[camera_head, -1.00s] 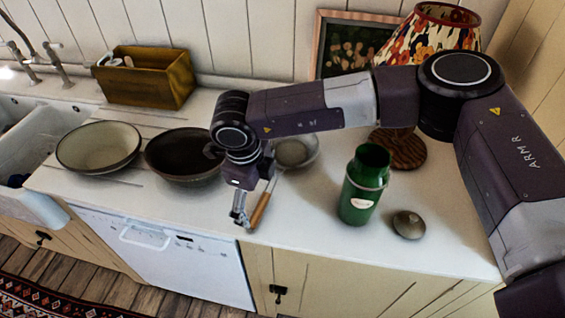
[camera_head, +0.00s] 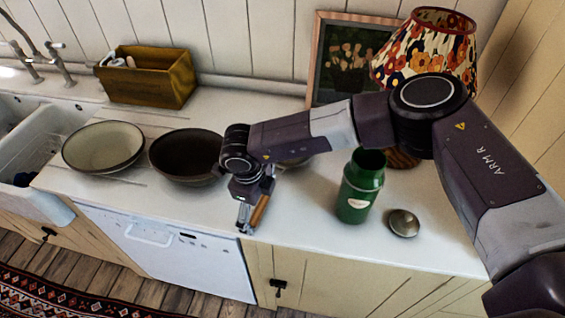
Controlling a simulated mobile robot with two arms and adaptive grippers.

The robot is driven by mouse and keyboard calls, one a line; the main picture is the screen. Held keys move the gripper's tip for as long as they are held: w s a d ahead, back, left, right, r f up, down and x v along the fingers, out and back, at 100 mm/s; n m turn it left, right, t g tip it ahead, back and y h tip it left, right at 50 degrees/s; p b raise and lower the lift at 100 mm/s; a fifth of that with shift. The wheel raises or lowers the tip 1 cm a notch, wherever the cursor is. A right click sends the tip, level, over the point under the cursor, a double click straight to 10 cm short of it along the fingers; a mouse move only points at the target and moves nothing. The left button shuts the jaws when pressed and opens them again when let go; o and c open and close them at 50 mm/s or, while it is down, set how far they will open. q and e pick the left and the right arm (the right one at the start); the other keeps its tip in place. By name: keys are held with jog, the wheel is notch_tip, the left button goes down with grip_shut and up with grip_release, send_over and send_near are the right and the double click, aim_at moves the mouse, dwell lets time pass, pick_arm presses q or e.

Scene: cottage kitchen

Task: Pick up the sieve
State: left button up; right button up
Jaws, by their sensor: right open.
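The sieve lies on the white counter, with its wooden handle (camera_head: 260,211) pointing to the front edge. Its round bowl is mostly hidden behind my right arm; only a small part of its rim shows. My right gripper (camera_head: 243,228) is open, pointing down just left of the handle's front end. It looks very close to the handle, but I cannot tell whether they touch. My left gripper is not in view.
A green milk can (camera_head: 357,192) and a round metal lid (camera_head: 403,223) stand right of the sieve. A dark bowl (camera_head: 185,158) and a cream bowl (camera_head: 102,147) are to the left. A wooden box (camera_head: 150,77), a lamp (camera_head: 432,45) and a framed picture (camera_head: 340,60) stand behind.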

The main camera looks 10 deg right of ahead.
jog(key=shift+s, duration=0.15)
jog(key=c, duration=1.1)
jog(key=shift+c, duration=0.2)
jog(key=shift+r, duration=0.1)
